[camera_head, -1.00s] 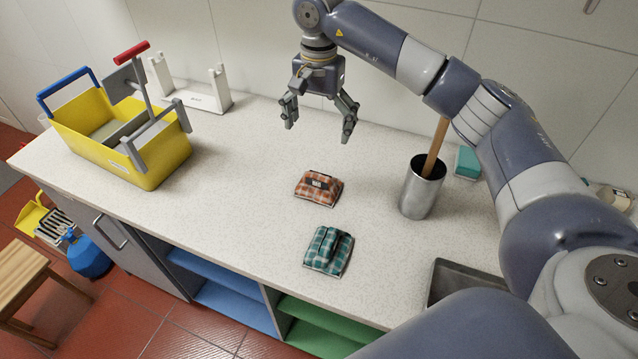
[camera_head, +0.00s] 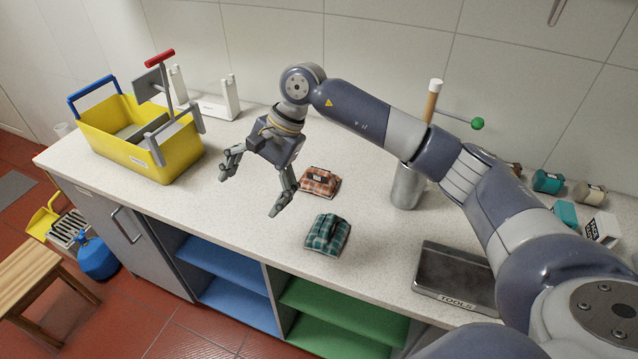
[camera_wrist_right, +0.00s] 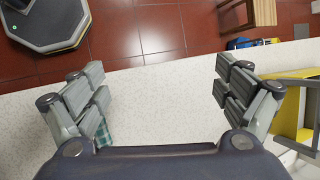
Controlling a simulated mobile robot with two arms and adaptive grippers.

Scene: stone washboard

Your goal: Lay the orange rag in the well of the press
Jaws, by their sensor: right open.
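The orange rag (camera_head: 320,182), a folded checked cloth, lies on the pale counter in the head view. My right gripper (camera_head: 252,190) is open and empty, to the left of the rag and apart from it. In the right wrist view its spread fingers (camera_wrist_right: 160,97) frame bare counter. The press is a grey frame with a plate (camera_head: 148,86) and a red-handled lever, set on a yellow bucket (camera_head: 170,166) at the left of the counter. The floor of its well is partly hidden. Part of the yellow bucket shows at the right of the wrist view (camera_wrist_right: 287,113). My left gripper is not in view.
A green checked rag (camera_head: 327,235) lies in front of the orange one. A steel cylinder (camera_head: 406,186) with a wooden-handled tool stands to the right, behind a dark tools tray (camera_head: 455,277). A white rack (camera_head: 212,107) stands by the wall. Counter between the press and rags is clear.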

